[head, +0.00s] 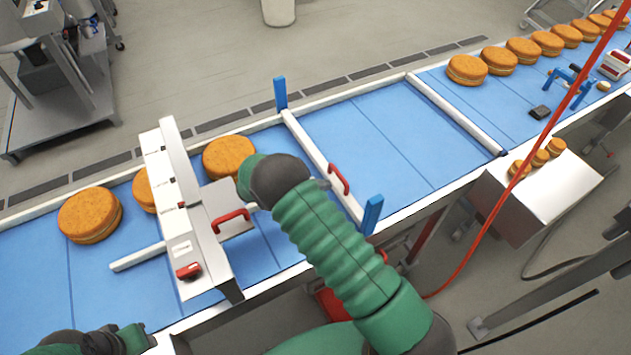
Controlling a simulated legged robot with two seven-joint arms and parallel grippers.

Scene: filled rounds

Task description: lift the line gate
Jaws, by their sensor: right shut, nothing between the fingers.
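The line gate (318,158) looks like a white bar lying low across the blue belt between two blue posts (280,93). A red handle (340,178) sits on its near half. My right arm crosses in front of the belt. Its green end, my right gripper (247,178), is shut and empty left of the gate, apart from the red handle, in front of a filled round (228,154). Its fingertips are mostly hidden. My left gripper (148,340) is at the lower left edge, and its fingers are too unclear to read.
A white machine frame (182,200) with a red-handled plate (232,218) spans the belt on the left. Several rounds (467,70) stand upstream at the upper right. A red hose (520,170) hangs at the right. The belt (370,140) just right of the gate is clear.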

